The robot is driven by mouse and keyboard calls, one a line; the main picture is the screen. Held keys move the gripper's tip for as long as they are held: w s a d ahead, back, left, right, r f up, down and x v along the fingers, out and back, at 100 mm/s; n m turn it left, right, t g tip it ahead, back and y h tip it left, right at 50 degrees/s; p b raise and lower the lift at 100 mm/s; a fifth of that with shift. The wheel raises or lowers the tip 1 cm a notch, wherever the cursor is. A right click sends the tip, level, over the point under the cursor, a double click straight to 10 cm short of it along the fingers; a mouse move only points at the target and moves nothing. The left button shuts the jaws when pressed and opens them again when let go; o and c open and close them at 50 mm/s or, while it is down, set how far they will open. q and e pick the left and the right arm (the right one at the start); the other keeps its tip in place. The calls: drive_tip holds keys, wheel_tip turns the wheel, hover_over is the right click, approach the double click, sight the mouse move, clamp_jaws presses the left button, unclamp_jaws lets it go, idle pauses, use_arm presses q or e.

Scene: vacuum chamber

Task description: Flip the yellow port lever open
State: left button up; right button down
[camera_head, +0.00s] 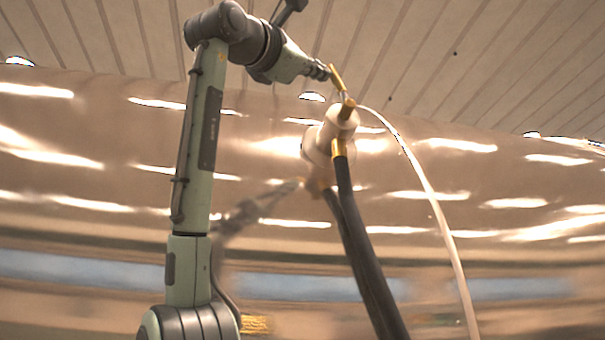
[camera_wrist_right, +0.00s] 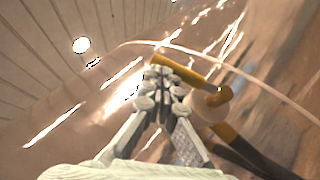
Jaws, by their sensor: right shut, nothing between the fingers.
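The yellow port lever (camera_head: 337,78) stands tilted up from the top of a pale port fitting (camera_head: 322,142) on the chamber's shiny wall. In the right wrist view the lever (camera_wrist_right: 186,73) is a yellow bar crossing just past my fingertips, joined at its right end to a yellow pivot piece. My right gripper (camera_head: 322,72) is shut and empty, right beside the lever's upper end. In the wrist view its fingertips (camera_wrist_right: 163,76) meet just under the bar's free end; I cannot tell if they touch. My left gripper is out of view.
A thick dark hose (camera_head: 362,245) hangs down from the fitting. A thin white tube (camera_head: 432,195) curves from near the lever down to the right. The curved reflective chamber wall (camera_head: 500,240) fills the space behind. Open air lies above the lever, below the slatted ceiling.

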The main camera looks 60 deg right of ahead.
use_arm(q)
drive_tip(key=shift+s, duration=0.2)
use_arm(e)
drive_tip(key=shift+s+d+r, duration=0.6)
drive_tip(key=shift+d, duration=0.05)
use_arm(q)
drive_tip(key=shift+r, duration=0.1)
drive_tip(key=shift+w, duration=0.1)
use_arm(e)
drive_tip(key=shift+d, duration=0.1)
